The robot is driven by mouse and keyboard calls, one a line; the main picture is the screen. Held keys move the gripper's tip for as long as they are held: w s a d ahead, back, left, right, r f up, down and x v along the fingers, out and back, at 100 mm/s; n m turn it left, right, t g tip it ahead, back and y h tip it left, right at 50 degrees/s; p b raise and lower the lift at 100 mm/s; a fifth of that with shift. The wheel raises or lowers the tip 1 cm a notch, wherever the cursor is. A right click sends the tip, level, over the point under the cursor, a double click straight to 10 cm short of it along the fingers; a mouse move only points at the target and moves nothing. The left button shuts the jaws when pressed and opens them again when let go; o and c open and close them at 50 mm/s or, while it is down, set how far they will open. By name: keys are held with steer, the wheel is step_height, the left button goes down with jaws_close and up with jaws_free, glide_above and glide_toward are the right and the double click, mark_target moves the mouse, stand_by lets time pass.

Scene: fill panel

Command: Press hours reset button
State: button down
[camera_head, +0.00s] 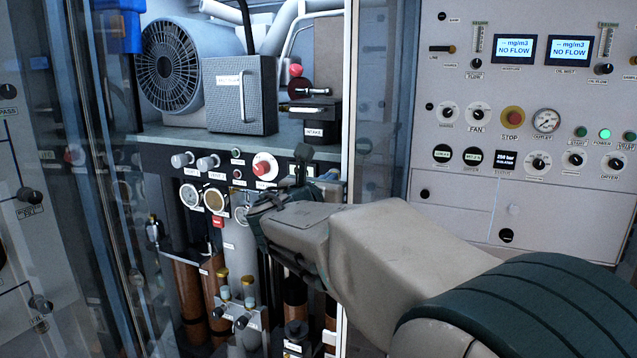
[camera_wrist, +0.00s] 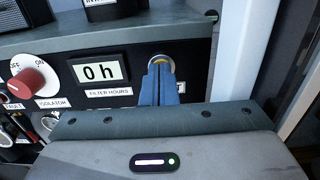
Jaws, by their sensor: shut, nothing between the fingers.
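In the wrist view, my gripper (camera_wrist: 161,68) is shut, its two blue fingers together and empty. A label below the button is mostly hidden by the fingers.
The red isolator knob (camera_wrist: 28,82) on its white dial sits left of the display; it also shows in the head view (camera_head: 262,168). A grey shelf edge (camera_wrist: 140,33) overhangs the panel. A white upright post (camera_wrist: 236,50) stands close on the right. Gauges (camera_head: 214,200) lie further left.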

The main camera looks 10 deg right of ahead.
steer(key=b+v, duration=0.1)
steer(key=v, duration=1.3)
steer(key=shift+b, duration=0.35)
